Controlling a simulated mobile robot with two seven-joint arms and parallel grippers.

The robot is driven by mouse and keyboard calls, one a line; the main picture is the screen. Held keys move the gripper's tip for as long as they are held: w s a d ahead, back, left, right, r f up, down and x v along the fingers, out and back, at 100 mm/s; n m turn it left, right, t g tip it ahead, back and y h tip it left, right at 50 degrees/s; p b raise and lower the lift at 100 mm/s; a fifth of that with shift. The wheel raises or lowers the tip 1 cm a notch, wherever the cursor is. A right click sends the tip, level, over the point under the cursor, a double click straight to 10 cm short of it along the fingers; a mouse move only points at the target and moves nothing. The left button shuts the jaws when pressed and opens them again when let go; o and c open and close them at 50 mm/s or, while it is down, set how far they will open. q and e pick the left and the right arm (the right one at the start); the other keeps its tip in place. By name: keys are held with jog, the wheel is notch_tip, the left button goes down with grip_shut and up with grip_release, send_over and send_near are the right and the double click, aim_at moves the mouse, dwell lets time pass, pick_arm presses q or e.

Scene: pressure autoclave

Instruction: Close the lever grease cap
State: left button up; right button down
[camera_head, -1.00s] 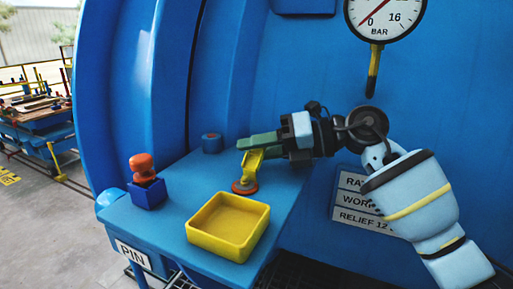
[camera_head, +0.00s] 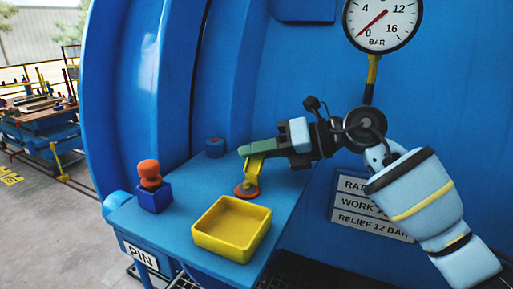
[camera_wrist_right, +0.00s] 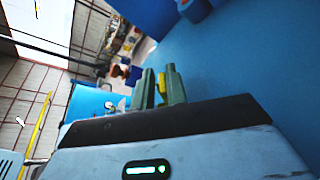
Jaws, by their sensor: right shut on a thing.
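The grease cap is a round orange-red base (camera_head: 246,190) on the blue shelf, with a yellow lever (camera_head: 254,165) standing up from it. My right gripper (camera_head: 260,147) reaches in from the right, and its green fingers are shut on the upper part of the lever. In the right wrist view, the yellow lever (camera_wrist_right: 162,86) shows between the two green fingers (camera_wrist_right: 161,92). The fingers hide the lever's top in the head view. My left gripper is in neither view.
On the blue shelf (camera_head: 185,222) stand a yellow tray (camera_head: 231,252), an orange knob in a dark blue holder (camera_head: 153,198) and a small blue cylinder (camera_head: 215,147). The blue vessel wall with a pressure gauge (camera_head: 383,22) rises behind. A workbench stands far left.

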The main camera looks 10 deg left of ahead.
jog(key=shift+s+r+n+t+h+p, duration=0.4)
jog(key=shift+n+t+p, duration=0.2)
jog(key=shift+n+p, duration=0.35)
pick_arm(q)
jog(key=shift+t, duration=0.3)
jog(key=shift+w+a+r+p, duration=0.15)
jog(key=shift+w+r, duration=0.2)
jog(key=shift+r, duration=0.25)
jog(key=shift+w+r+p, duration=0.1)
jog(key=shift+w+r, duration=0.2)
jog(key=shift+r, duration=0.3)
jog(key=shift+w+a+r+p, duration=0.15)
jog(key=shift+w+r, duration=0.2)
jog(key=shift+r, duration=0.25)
pick_arm(e)
jog(key=shift+s+a+n+t, duration=0.1)
jog(key=shift+s+n+t, duration=0.1)
jog(key=shift+n+t, duration=0.35)
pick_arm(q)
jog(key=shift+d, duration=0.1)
pick_arm(e)
jog(key=c, duration=1.8)
grip_release()
jog(key=shift+o, duration=1.2)
jog(key=shift+w+g, duration=0.15)
jog(key=shift+g, duration=0.1)
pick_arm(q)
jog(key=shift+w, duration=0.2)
pick_arm(e)
jog(key=shift+r, duration=0.1)
